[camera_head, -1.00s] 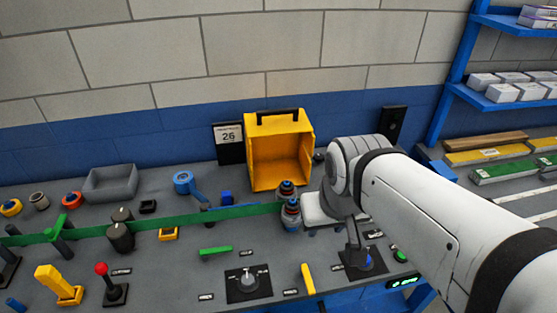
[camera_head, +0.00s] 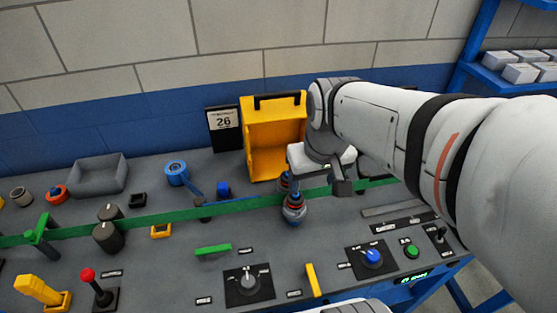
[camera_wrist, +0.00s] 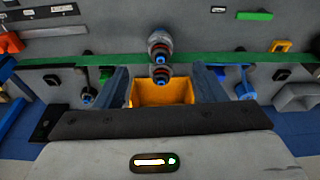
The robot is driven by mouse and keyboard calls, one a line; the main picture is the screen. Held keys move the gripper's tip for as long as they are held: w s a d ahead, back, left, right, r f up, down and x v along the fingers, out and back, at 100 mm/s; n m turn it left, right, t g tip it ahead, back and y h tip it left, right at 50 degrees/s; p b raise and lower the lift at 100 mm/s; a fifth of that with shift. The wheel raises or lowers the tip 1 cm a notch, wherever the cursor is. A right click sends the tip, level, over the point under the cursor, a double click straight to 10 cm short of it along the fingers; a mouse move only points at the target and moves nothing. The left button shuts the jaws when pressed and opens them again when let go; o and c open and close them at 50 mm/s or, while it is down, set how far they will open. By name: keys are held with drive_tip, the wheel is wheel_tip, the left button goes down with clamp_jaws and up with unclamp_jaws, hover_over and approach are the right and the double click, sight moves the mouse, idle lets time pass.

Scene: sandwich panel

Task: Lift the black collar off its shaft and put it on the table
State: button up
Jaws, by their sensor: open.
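Two upright stacks of grey, blue, red and black rings stand at the middle of the panel, one in front of the other. The front stack (camera_head: 294,208) is fully visible, and the rear stack (camera_head: 285,182) is partly hidden behind it. I cannot tell which dark ring is the black collar. In the wrist view, one stack (camera_wrist: 159,45) is farther off and the other (camera_wrist: 160,73) shows between the fingers. My gripper (camera_wrist: 159,78) is open and empty, its two fingers apart on either side of the nearer stack in the picture, not touching it.
A green strip (camera_head: 160,227) crosses the panel past the stacks. A yellow open box (camera_head: 272,140) stands behind them. A red-topped lever (camera_head: 89,280), knobs and a grey tray (camera_head: 98,175) lie to the left. Bare grey table (camera_head: 150,265) shows in front-left.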

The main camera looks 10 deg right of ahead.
drive_tip(key=shift+o, duration=0.2)
drive_tip(key=w+f+g+b, duration=0.1)
drive_tip(key=w+f, duration=0.2)
drive_tip(key=w+f+n+b, duration=0.1)
drive_tip(key=w+f, duration=0.2)
drive_tip(key=w, duration=0.1)
drive_tip(key=w+f+g+b, duration=0.1)
drive_tip(key=w+f+b, duration=0.1)
drive_tip(key=w+f, duration=0.1)
drive_tip(key=shift+w+f+g, duration=0.3)
drive_tip(key=shift+w+f, duration=0.1)
drive_tip(key=shift+f, duration=0.1)
drive_tip(key=shift+n, duration=0.3)
wheel_tip(320, 180, down, 8)
drive_tip(key=shift+r+p, duration=0.1)
drive_tip(key=shift+p, duration=0.3)
drive_tip(key=c, duration=1.1)
